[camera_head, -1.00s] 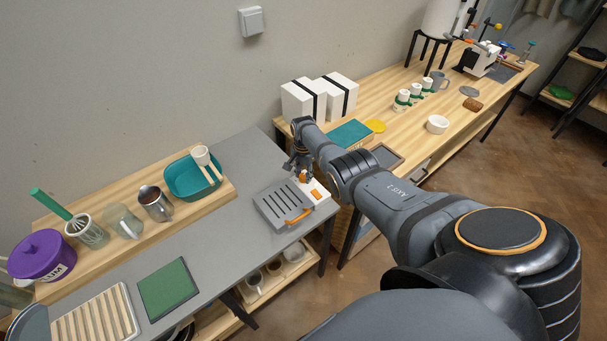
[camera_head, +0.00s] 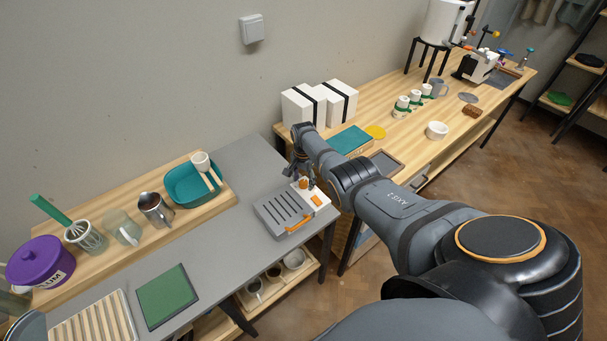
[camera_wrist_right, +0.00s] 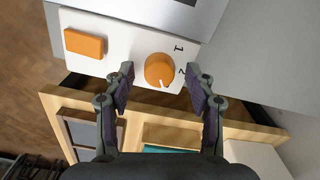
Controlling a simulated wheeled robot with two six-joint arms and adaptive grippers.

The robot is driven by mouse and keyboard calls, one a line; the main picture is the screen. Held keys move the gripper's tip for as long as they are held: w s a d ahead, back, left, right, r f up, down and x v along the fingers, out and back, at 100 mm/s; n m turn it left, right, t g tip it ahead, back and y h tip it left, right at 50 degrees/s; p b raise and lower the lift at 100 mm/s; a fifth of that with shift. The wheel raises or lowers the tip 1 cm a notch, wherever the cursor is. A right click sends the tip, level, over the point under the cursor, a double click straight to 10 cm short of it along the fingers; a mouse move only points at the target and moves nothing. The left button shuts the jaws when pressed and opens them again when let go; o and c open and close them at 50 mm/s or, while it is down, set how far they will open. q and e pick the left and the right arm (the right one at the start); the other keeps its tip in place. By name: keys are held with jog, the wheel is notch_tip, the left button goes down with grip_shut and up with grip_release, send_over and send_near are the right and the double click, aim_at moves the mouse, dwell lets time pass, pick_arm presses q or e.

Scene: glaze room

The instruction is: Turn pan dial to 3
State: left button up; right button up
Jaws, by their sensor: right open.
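The pan dial is a round orange knob (camera_wrist_right: 159,70) on a white panel (camera_wrist_right: 125,40). In the wrist view its pale pointer mark faces the bottom of the picture, slightly right. The numbers 1 and 2 show to its right; no 3 is visible. My right gripper (camera_wrist_right: 160,80) is open, with one finger on each side of the dial and apparent gaps to it. In the head view my right gripper (camera_head: 301,168) is over the panel end of the slotted grey pan unit (camera_head: 278,216), partly hiding the dial. My left gripper is not in view.
An orange square button (camera_wrist_right: 84,43) sits beside the dial. The unit has an orange handle (camera_head: 299,226) and stands near the grey table's (camera_head: 232,218) right end. A teal basin (camera_head: 185,190) is to the left. A wooden bench (camera_head: 400,135) continues to the right.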

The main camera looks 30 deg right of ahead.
aim_at(304, 182)
notch_tip(304, 182, up, 12)
jog(key=shift+f, duration=0.15)
dwell(0.7)
